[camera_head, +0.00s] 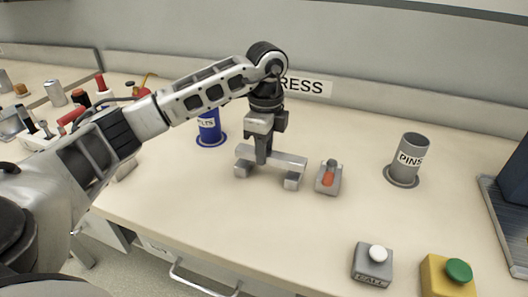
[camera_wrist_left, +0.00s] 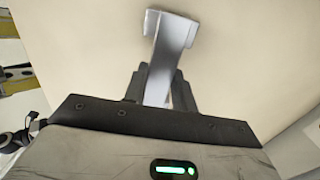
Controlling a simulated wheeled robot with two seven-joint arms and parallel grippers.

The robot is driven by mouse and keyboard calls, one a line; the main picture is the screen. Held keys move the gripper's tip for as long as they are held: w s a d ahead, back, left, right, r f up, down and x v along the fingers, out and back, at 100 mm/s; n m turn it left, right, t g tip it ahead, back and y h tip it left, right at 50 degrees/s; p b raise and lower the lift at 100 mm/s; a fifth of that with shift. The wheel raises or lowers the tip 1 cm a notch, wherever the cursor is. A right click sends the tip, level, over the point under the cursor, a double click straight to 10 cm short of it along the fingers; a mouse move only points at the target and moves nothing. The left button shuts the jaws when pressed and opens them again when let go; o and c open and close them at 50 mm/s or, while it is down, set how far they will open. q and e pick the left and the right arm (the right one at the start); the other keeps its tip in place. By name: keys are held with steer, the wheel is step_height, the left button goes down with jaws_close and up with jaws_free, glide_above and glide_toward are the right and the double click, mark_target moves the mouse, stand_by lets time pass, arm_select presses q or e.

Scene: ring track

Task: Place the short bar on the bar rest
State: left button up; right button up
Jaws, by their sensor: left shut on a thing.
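The short bar (camera_head: 285,160) is a plain grey metal bar, lying level across the bar rest. The bar rest shows as two grey blocks, one under the left end and one under the right end (camera_head: 292,181) of the bar. I cannot tell whether the bar presses on both blocks or hovers just above. My left gripper (camera_head: 262,158) points down and is shut on the bar near its middle. In the left wrist view the bar (camera_wrist_left: 168,62) runs out from between the dark fingers (camera_wrist_left: 160,88), with a rest block beneath its far end. My right gripper is not in view.
A small grey holder with an orange part (camera_head: 328,178) stands just right of the bar. A blue cup (camera_head: 209,128) is behind left, a grey PINS cup (camera_head: 409,158) right. A white button (camera_head: 377,254) and green button (camera_head: 458,271) sit in front. Clutter fills the far left.

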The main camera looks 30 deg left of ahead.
arm_select(q)
steer(key=shift+f, duration=0.65)
steer(key=shift+f, duration=0.1)
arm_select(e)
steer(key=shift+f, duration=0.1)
arm_select(q)
steer(key=o, duration=1.1)
steer(key=shift+c, duration=0.2)
step_height(320, 180, up, 12)
steer(key=p, duration=0.1)
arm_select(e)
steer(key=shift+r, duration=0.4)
arm_select(q)
steer(key=shift+w, duration=0.1)
steer(key=shift+d, duration=0.1)
